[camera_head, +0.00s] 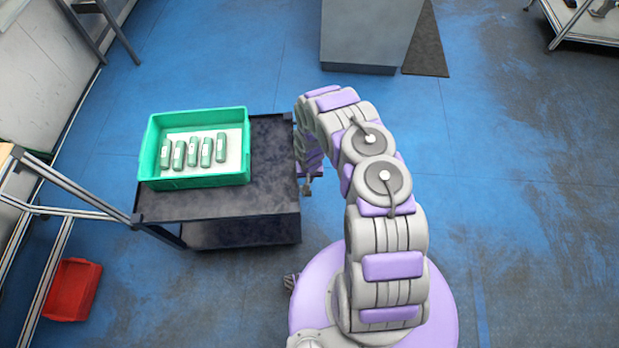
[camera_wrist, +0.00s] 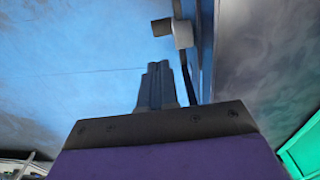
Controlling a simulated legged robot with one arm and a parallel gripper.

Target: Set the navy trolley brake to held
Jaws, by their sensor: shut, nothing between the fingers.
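The dark navy trolley (camera_head: 265,180) stands left of my arm, with a green crate on its top. In the wrist view its dark top (camera_wrist: 262,65) fills the right side. A small grey block-shaped part (camera_wrist: 181,34), which may be the brake handle, sticks out at the trolley's side edge. My gripper (camera_wrist: 157,72) is shut and empty, its dark fingers together. It points along the trolley's side, and the grey part appears just beyond and right of the fingertips. I cannot tell whether they touch. In the head view, my wrist is low beside the trolley's right edge.
The green crate (camera_head: 195,183) holds several green items; its edge shows in the wrist view (camera_wrist: 305,150). A red bin (camera_head: 72,290) lies on the floor at lower left, near a metal frame. A grey box (camera_head: 362,40) stands at the back. The blue floor right of me is clear.

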